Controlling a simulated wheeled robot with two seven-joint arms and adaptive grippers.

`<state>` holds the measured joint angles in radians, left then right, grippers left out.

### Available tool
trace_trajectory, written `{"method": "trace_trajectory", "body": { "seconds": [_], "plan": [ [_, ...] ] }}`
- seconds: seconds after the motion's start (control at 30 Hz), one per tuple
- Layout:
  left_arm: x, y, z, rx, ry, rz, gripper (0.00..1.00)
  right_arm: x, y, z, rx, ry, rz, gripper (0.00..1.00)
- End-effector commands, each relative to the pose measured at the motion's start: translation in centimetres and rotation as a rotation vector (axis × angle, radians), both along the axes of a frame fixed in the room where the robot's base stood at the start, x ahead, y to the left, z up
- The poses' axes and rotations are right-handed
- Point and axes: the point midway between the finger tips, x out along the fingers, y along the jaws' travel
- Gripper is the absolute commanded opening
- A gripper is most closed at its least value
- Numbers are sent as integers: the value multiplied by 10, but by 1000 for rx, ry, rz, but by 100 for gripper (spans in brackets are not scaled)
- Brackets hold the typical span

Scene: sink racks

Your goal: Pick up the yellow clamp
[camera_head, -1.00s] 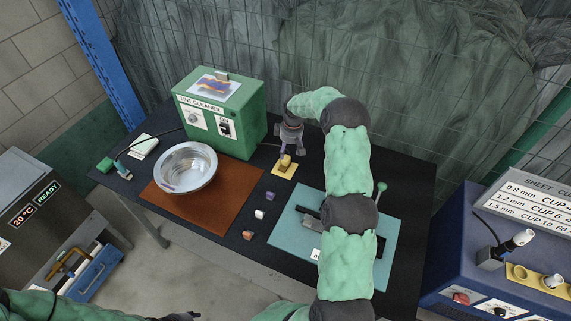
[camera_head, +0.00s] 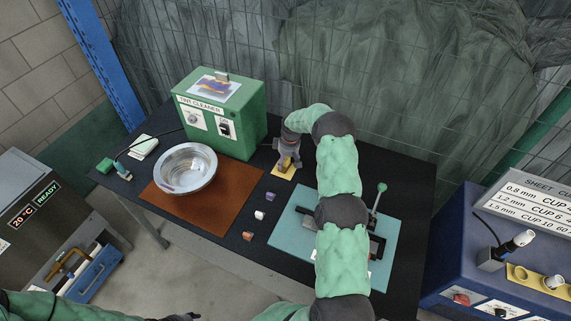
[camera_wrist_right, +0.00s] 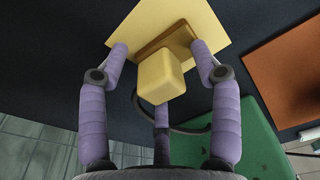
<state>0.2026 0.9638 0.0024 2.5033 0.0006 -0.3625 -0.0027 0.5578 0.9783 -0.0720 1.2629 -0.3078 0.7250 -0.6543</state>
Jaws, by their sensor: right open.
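The yellow clamp (camera_head: 285,163) is a small pale yellow block with a brownish bar at its base, on a yellow mat (camera_head: 280,174) near the back middle of the table. In the right wrist view the clamp (camera_wrist_right: 160,78) stands on the mat (camera_wrist_right: 150,20). My right gripper (camera_head: 288,160) is directly over the clamp and partly hides it. In the wrist view its open fingers (camera_wrist_right: 160,55) are spread on either side of the block, with visible gaps. My left gripper (camera_head: 182,317) barely shows at the bottom edge; its jaws cannot be made out.
A green tint cleaner box (camera_head: 240,120) stands close left of my right gripper. A metal bowl (camera_head: 187,168) sits on a brown mat (camera_head: 205,217). A teal board (camera_head: 290,230) with a lever fixture lies under my right arm. Several small blocks (camera_head: 259,215) lie between the mats.

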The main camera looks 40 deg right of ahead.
Motion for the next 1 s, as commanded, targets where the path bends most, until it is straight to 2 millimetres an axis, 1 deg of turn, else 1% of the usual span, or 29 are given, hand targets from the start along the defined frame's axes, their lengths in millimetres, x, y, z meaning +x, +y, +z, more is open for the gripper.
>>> {"method": "trace_trajectory", "body": {
  "seconds": [0.07, 0.17, 0.2, 0.27, 0.3, 0.63, 0.77, 0.87, 0.97, 1.0],
  "plan": [
    [0, 0, 0, 0, 0, 0, 40, 0, 0, 0, 0, 0, 0, 64],
    [0, 0, 0, 0, 0, 0, 40, 0, 0, 0, 0, 0, 0, 39],
    [0, 0, 0, 0, 0, 0, 40, 0, 0, 0, 0, 0, 0, 27],
    [0, 0, 0, 0, 0, 0, 40, 0, 0, 0, 1, 0, 0, 10],
    [0, 0, 0, 0, 0, 0, 40, 0, 0, 0, 1, 1, 0, 0],
    [0, 0, 0, 0, 0, 0, 40, -1, 1, -2, 2, 3, 0, 0],
    [0, 0, 0, 0, 0, 0, 40, -1, 1, 1, 3, 4, 1, 0],
    [0, 0, 0, 0, 0, 0, 40, -1, 1, 10, 1, 2, 0, 0],
    [0, 0, -1, 0, 0, 0, 40, 0, 0, 25, 0, -2, 0, 0],
    [0, 0, -1, 0, 0, 0, 40, 1, 0, 34, 0, -2, 0, 0]
  ]
}}
